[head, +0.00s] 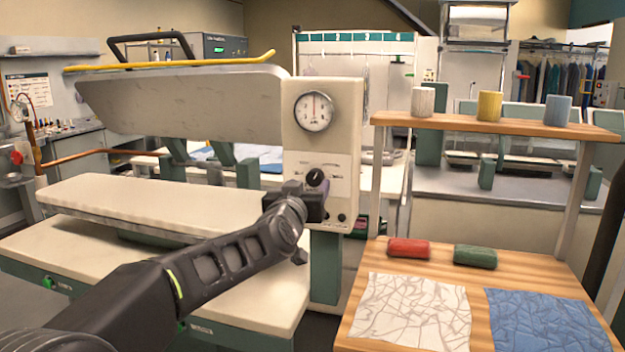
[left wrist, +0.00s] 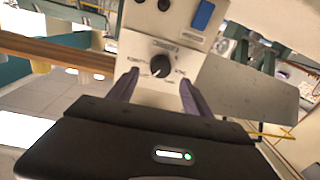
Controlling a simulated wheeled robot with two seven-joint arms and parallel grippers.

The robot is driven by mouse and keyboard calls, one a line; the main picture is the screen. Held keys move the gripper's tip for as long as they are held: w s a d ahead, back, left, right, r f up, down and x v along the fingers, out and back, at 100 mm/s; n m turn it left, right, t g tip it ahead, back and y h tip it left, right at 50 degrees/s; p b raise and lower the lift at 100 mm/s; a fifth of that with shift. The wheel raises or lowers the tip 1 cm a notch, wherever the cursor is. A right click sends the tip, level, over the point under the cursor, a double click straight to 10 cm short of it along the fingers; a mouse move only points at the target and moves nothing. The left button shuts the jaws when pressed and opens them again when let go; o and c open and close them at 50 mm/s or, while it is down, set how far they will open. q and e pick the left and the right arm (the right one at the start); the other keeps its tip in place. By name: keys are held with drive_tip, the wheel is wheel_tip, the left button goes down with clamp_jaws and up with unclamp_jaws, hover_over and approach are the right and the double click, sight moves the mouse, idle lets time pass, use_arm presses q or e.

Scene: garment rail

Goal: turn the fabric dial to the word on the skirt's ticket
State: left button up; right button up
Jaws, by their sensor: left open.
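The fabric dial (head: 317,177) is a round black knob on the cream front panel of the press, below the round gauge (head: 314,111). It also shows in the left wrist view (left wrist: 160,66), with small words around it that I cannot read surely. My left gripper (head: 312,194) is just in front of the panel at the dial. In the left wrist view its two purple-grey fingers (left wrist: 159,82) are apart, one on each side of the dial, with a gap to the knob. I cannot make out a skirt or its ticket. My right gripper is not in view.
The press's padded board (head: 150,205) is left of the panel. A wooden table (head: 400,342) at the right holds white cloth (head: 412,308), blue cloth (head: 545,322) and red and green rolls. Its shelf (head: 445,122) bears three spools. Garments (head: 560,68) hang far back right.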

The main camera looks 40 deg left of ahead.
sight(314, 178)
use_arm(q)
drive_tip(key=p+x, duration=0.1)
drive_tip(key=x, duration=0.4)
clamp_jaws()
idle(0.6)
